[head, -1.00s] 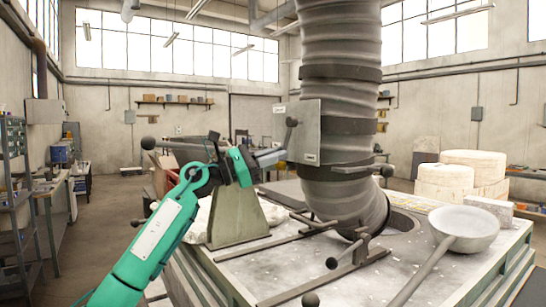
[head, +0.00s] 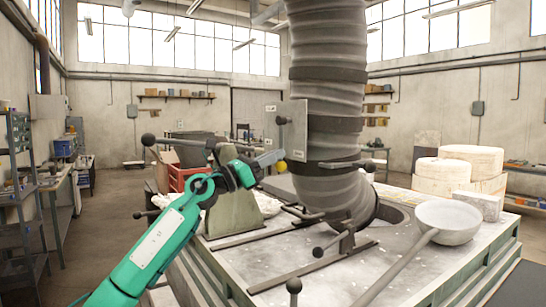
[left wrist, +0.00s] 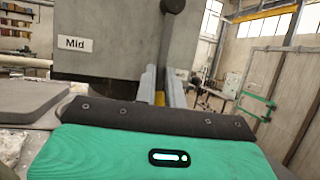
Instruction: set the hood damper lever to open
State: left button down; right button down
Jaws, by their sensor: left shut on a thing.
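The hood damper lever (head: 282,138) is a dark bar hanging from a round dark boss on a grey plate (head: 298,128) by the ribbed duct. A yellow knob (head: 281,166) shows at its lower end. My left gripper (head: 274,157) is shut on the lever's lower end. In the left wrist view the lever (left wrist: 167,45) runs down between the two grey fingers (left wrist: 163,88), with yellow between them. A label on the plate (left wrist: 110,60) there reads "Mid". The other plate labels are too small to read. My right gripper is not in view.
The ribbed duct (head: 326,80) rises from a wide workbench (head: 300,264). A large ladle (head: 448,222) with a long handle lies on the bench at right. Pale round blocks (head: 470,162) stand behind it. Dark bars with ball knobs (head: 320,253) lie in front of the duct.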

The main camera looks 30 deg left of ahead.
pick_arm(q)
jog(key=shift+d+f, duration=0.1)
jog(key=shift+f, duration=0.05)
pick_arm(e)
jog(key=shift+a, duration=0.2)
pick_arm(q)
jog(key=c, duration=1.5)
grip_release()
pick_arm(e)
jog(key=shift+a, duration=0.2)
